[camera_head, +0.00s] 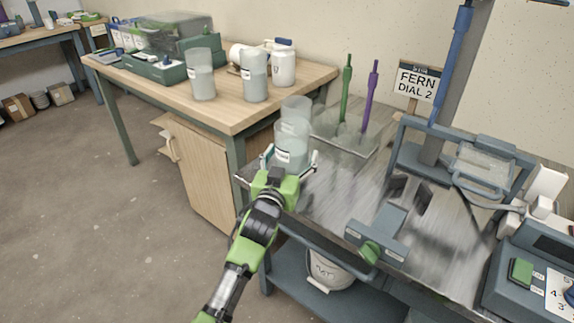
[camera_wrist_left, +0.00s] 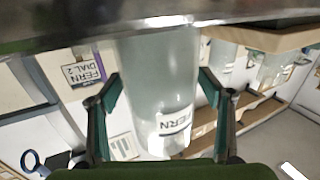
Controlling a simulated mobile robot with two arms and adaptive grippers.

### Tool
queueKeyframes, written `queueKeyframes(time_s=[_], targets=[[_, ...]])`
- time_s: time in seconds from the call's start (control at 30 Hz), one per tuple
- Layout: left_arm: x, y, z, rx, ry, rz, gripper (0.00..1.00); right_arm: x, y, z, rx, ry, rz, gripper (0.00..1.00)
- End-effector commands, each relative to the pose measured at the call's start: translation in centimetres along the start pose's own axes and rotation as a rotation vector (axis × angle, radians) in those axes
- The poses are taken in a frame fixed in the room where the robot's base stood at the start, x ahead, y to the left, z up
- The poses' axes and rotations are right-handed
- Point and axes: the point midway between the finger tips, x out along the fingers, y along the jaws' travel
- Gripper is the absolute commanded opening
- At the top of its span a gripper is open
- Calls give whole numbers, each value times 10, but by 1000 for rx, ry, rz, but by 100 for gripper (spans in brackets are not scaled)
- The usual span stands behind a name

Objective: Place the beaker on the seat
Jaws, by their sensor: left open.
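A tall translucent beaker (camera_head: 291,146) stands at the left end of the grey metal bench, with a similar vessel (camera_head: 297,110) directly behind it. My left gripper (camera_head: 289,161) is open, with its fingers on either side of the front beaker. In the left wrist view, upside down, the beaker (camera_wrist_left: 158,80) with a FERN label is between the two open fingers (camera_wrist_left: 160,108); contact with them is unclear. I cannot tell which fixture is the seat; a blue-grey clamp-like fixture (camera_head: 377,233) with a green knob is on the bench. My right gripper is not in view.
A wooden table (camera_head: 235,112) behind holds two more beakers (camera_head: 201,75) (camera_head: 255,75) and a white jar (camera_head: 284,66). Green and purple rods (camera_head: 368,95) stand on a tray (camera_head: 345,140).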

Motion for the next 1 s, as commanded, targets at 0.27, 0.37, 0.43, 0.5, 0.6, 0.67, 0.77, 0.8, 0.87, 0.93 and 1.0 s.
queueKeyframes(time_s=[0.27, 0.37, 0.43, 0.5, 0.6, 0.67, 0.77, 0.8, 0.87, 0.93, 1.0], targets=[[-50, 0, 1, -2, -3, 0, 73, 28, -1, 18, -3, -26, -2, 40], [-72, 0, 0, -1, -2, 1, 73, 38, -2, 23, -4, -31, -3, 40], [-86, 0, 0, -1, -2, 1, 73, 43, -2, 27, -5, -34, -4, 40], [-97, 0, 0, -1, -2, 0, 73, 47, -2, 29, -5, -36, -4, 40], [-110, 0, 0, 0, -1, 0, 73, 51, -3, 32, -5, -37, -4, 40], [-114, 0, 0, 0, -1, 0, 73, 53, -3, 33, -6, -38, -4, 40], [-119, 0, 0, 0, 0, 0, 73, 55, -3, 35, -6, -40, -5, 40], [-120, 0, 0, 1, 0, 0, 73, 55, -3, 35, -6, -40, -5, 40], [-120, 0, 0, 1, 0, 0, 73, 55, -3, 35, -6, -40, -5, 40], [-120, 0, 1, 1, -2, 0, 73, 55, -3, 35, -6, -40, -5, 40], [-122, -3, 10, 1, -24, -5, 73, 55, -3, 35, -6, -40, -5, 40]])
